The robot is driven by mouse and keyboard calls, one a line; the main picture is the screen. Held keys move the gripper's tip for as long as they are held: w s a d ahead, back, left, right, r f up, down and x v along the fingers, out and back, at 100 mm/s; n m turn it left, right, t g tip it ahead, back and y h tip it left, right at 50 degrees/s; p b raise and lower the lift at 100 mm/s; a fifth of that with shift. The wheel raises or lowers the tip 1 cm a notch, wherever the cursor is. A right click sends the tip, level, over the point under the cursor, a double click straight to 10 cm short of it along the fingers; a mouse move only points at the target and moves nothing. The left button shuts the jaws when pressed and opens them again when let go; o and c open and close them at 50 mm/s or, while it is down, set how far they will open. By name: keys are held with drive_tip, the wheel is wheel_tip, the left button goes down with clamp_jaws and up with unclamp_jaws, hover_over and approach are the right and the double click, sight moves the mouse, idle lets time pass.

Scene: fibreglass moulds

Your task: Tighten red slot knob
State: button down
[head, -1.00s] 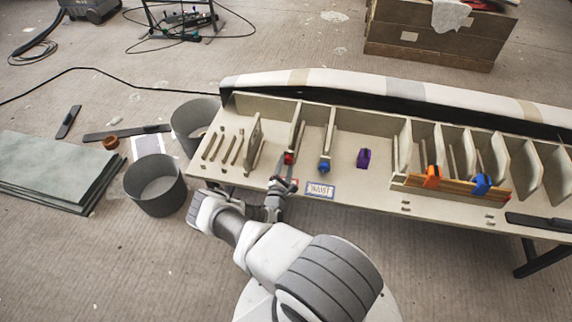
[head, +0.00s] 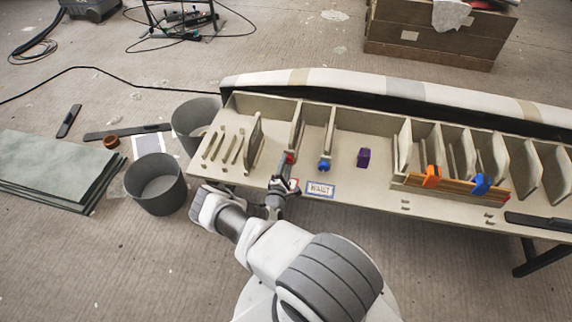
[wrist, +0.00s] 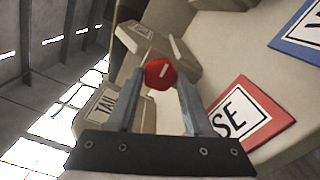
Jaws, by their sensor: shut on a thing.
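The red slot knob (wrist: 160,73) is round, with a pale slot line on its face. It sits between my fingertips in the wrist view, at the end of a beige divider. In the head view the red knob (head: 290,158) is small, at the front of the left slot of the long beige mould table. My gripper (wrist: 160,84) is shut on the knob from the front; it also shows in the head view (head: 284,178). The fingers partly cover the sides of the knob.
A red-bordered label (wrist: 250,120) lies close to the right finger; a blue-bordered label (head: 320,190) is farther right. A blue knob (head: 324,165), a purple piece (head: 363,157) and orange and blue clamps stand rightward. Grey buckets (head: 155,185) stand on the floor at left.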

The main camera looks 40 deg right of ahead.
drive_tip(key=shift+c, duration=1.5)
unclamp_jaws()
drive_tip(key=shift+s+a, duration=0.1)
drive_tip(key=p+v, duration=0.2)
drive_tip(key=v, duration=1.5)
drive_tip(key=shift+a, duration=0.15)
